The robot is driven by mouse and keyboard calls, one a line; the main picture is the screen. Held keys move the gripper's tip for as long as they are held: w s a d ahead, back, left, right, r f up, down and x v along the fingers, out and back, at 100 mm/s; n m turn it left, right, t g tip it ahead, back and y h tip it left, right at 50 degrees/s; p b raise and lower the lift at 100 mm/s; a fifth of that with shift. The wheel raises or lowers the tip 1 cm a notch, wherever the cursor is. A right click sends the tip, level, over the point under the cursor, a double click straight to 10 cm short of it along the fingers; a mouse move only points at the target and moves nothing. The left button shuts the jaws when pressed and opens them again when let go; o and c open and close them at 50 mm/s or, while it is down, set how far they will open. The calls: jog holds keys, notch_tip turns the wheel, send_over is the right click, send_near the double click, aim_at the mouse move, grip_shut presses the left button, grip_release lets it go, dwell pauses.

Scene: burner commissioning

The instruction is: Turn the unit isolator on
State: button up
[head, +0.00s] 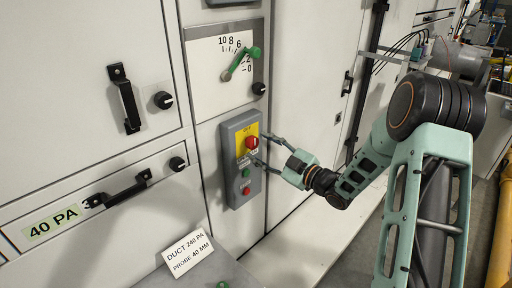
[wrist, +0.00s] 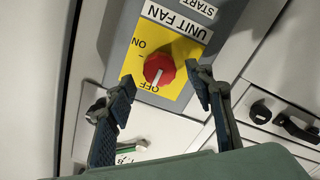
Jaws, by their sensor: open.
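The unit isolator is a red round knob (head: 252,143) on a yellow plate of a grey wall box (head: 236,187). In the wrist view the knob (wrist: 160,69) sits under the label UNIT FAN, with ON at the left and OFF below. Its white mark points toward OFF. My gripper (head: 263,150) is open and faces the box from the right. In the wrist view the fingertips of my gripper (wrist: 163,85) lie on either side of the knob, with gaps to it. Contact is not visible.
A green button (head: 246,173) and a red button (head: 246,190) sit below the knob. A panel with a green lever (head: 243,60) is above. Black handles (head: 127,103) stick out at the left. A tent card (head: 188,255) stands on a ledge below.

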aim_at(252, 143)
jog(key=shift+x, duration=1.4)
jog(key=shift+c, duration=0.7)
jog(key=c, duration=1)
